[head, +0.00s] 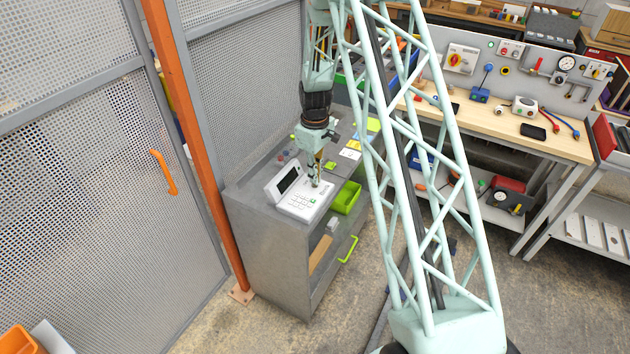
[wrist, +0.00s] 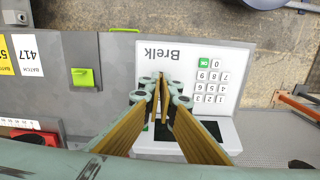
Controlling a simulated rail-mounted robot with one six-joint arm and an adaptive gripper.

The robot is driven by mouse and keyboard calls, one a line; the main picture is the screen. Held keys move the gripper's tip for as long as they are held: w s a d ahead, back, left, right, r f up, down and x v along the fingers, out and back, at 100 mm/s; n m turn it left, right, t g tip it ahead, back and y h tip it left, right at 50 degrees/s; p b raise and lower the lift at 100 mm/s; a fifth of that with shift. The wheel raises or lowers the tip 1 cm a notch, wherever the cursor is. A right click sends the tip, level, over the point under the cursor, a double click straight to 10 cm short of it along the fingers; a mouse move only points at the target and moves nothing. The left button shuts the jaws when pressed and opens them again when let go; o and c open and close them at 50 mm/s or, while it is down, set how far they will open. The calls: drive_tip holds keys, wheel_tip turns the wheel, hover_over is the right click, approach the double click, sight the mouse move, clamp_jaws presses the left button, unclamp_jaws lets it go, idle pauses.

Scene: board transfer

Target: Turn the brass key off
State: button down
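I cannot make out the brass key in either view. My gripper (head: 315,183) points down over the white keypad terminal (head: 301,205) on the grey cabinet's top. In the wrist view my gripper (wrist: 162,80) has its two fingertips close together, with nothing visible held between them. The fingers cover part of the terminal (wrist: 212,62), which reads "Brelk" and has number keys and a green OK key. Whether the fingertips touch the terminal cannot be told.
The grey cabinet (head: 262,235) also carries a green bin (head: 346,197), labels and small knobs. A mesh fence with an orange post (head: 190,140) stands left. A workbench (head: 550,146) with a tool panel is at the right. Floor is bare before the cabinet.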

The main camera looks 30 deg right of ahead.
drive_tip(key=shift+n, duration=0.5)
drive_tip(key=c, duration=3.4)
unclamp_jaws()
drive_tip(key=o, duration=0.4)
drive_tip(key=shift+r, duration=0.15)
wheel_tip(320, 180, up, 12)
